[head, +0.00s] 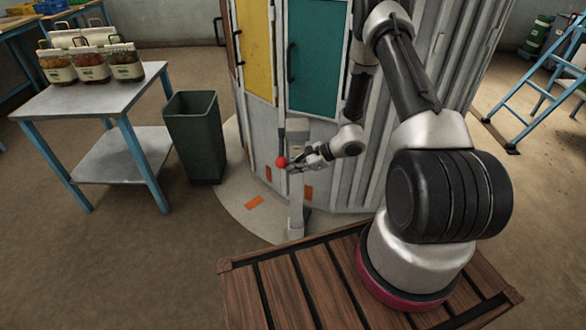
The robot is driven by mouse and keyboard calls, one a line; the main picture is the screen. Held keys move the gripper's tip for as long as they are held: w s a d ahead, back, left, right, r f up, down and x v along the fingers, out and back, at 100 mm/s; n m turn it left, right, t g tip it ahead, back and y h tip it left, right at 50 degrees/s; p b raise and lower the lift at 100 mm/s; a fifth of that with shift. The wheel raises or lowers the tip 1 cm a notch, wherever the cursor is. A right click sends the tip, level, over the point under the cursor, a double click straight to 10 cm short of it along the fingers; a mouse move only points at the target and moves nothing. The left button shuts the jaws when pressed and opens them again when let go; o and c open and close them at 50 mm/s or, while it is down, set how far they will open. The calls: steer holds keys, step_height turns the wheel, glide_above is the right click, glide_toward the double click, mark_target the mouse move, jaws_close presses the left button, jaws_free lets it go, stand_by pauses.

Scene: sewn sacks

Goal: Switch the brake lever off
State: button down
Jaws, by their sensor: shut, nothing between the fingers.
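The brake lever ends in a red ball knob (282,162) in front of the round grey cabinet. A grey post (296,215) stands on the cabinet's base below the knob. My gripper (290,161) is shut with nothing in it, its fingertips right beside the red knob on its right side. Whether the fingertips touch the knob, I cannot tell. Part of the lever is hidden behind the gripper.
The cabinet has a yellow door (257,50) and a teal door (314,58). A dark green bin (193,138) and a metal table (90,90) with jar carriers (90,67) stand left. A blue ladder (535,85) stands right. Orange patches (254,202) mark the base.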

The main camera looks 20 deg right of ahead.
steer(key=shift+s+r, duration=0.15)
steer(key=shift+r, duration=0.2)
step_height(320, 180, up, 12)
steer(key=s+m+g+y, duration=0.1)
steer(key=m+g+y, duration=0.1)
steer(key=m+g, duration=0.3)
steer(key=shift+a+r+g+y, duration=0.25)
steer(key=shift+g+y, duration=0.15)
steer(key=shift+g, duration=0.5)
steer(key=s+f, duration=0.3)
steer(key=v, duration=1)
steer(key=shift+w+d+f, duration=0.15)
steer(key=shift+d, duration=0.15)
